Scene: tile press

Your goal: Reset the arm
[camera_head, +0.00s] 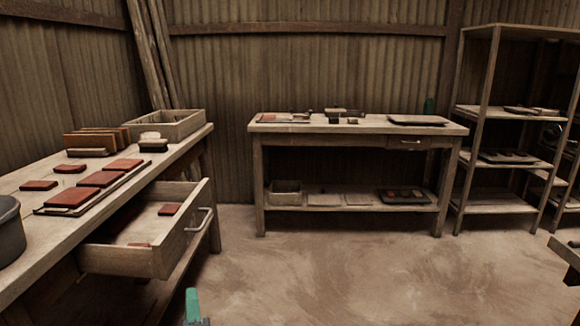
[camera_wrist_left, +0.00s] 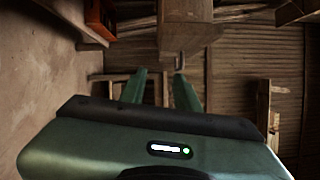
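My left gripper (camera_wrist_left: 162,72) shows in the left wrist view as two green fingers standing apart with nothing between them. In the head view a green part of my left gripper (camera_head: 192,306) shows at the bottom edge, in front of the left bench and apart from it. The open drawer (camera_head: 127,262) of that bench is above and to the left of it in the head view. My right gripper is not recognizable in either view.
The left bench (camera_head: 28,254) holds reddish tiles (camera_head: 103,179), a dark pot (camera_head: 9,232) and a wooden tray (camera_head: 166,125). The open drawer juts into the floor space. A back bench (camera_head: 255,128) and shelf rack (camera_head: 483,113) stand farther off. The middle floor (camera_head: 340,270) is clear.

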